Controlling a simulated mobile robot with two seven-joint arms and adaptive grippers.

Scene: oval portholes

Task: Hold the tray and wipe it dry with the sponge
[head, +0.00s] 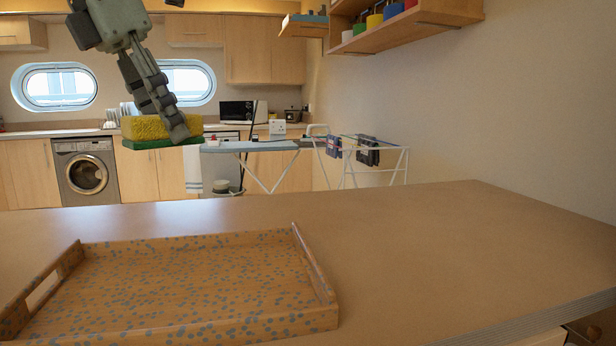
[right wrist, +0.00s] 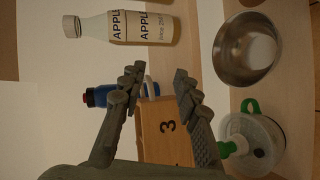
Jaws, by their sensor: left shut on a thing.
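The tray (head: 180,275) is wooden with raised sides and a handle slot in its left side. It lies flat on the counter at the lower left of the head view, its near edge partly cut off. Many blue-grey spots cover its floor and rims. The sponge (head: 158,128), yellow above and green below, is in the air beyond and above the tray. My left gripper (head: 178,128) is shut on it, its fingers pointing down. My right gripper (right wrist: 160,88) shows only in the right wrist view, fingers apart and nothing held between them; the tray is not in that view.
The counter (head: 430,250) is clear right of the tray.

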